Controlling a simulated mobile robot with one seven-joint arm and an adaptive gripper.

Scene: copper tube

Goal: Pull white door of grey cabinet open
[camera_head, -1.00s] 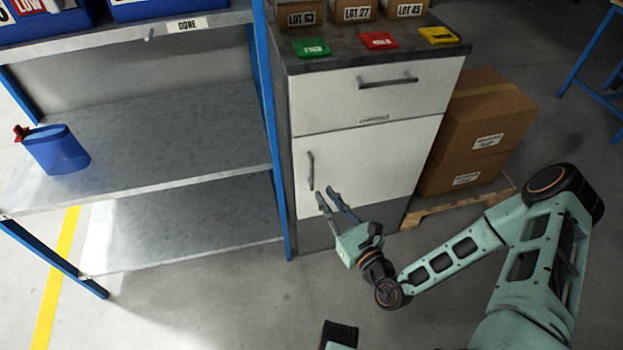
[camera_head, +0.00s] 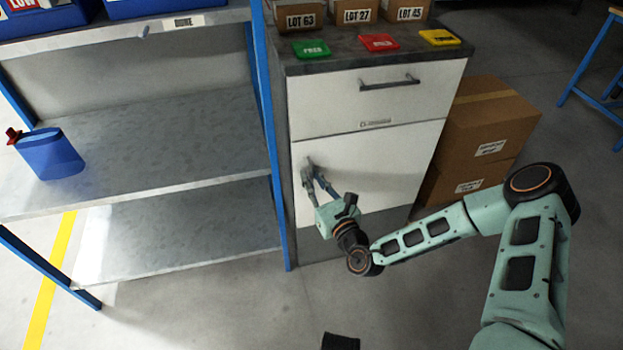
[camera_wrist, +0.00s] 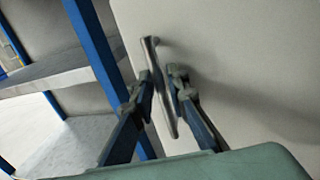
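The grey cabinet has a dark top (camera_head: 375,50), a white drawer with a bar handle (camera_head: 390,84), and a white door (camera_head: 385,160) below it. The door looks shut. Its upright metal handle (camera_wrist: 160,90) is near the door's left edge. My gripper (camera_head: 313,168) is at this handle, and in the head view it hides most of it. In the wrist view my gripper's fingers (camera_wrist: 162,82) stand on either side of the handle, open, with a gap visible around the bar. I cannot tell whether either finger touches it.
A shelf rack with blue posts (camera_head: 268,130) stands close to the cabinet's left side. Cardboard boxes (camera_head: 490,120) stand at the right.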

